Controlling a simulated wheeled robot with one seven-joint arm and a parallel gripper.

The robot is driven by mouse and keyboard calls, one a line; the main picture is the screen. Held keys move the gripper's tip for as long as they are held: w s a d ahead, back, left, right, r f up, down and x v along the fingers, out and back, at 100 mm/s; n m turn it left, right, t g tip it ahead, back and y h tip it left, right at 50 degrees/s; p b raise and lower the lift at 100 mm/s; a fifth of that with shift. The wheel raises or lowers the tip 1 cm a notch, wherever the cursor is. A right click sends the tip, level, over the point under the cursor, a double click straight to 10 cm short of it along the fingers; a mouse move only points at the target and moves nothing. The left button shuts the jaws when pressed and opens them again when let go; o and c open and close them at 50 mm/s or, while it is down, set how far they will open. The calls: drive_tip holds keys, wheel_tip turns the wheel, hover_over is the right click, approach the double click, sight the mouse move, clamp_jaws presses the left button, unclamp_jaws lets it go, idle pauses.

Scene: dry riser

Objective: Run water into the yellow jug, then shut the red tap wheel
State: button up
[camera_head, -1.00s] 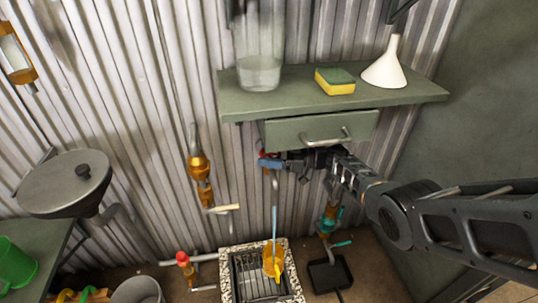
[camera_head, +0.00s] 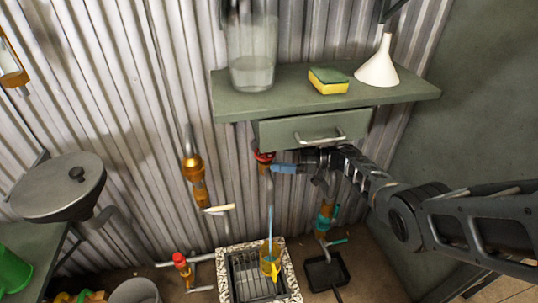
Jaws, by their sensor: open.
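The red tap wheel (camera_head: 263,156) sits on a brass tap on the corrugated wall, just under the drawer. A thin blue stream of water runs down from below this tap into the yellow jug (camera_head: 274,270). The jug stands on the grate of the floor drain (camera_head: 246,277); its water level is too small to read. My gripper (camera_head: 281,168) is open, just right of the wheel, with a blue-tipped finger showing. It holds nothing visible. I cannot tell whether a finger touches the wheel.
A green shelf (camera_head: 300,98) with a drawer (camera_head: 311,130) overhangs the tap. It bears a glass vessel (camera_head: 252,70), a sponge (camera_head: 328,81) and a white funnel (camera_head: 377,66). A brass tap (camera_head: 194,170) is left, a teal-handled pipe (camera_head: 326,217) right, a black pan (camera_head: 325,274) below.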

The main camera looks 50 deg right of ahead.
drive_tip(key=shift+v, duration=1.2)
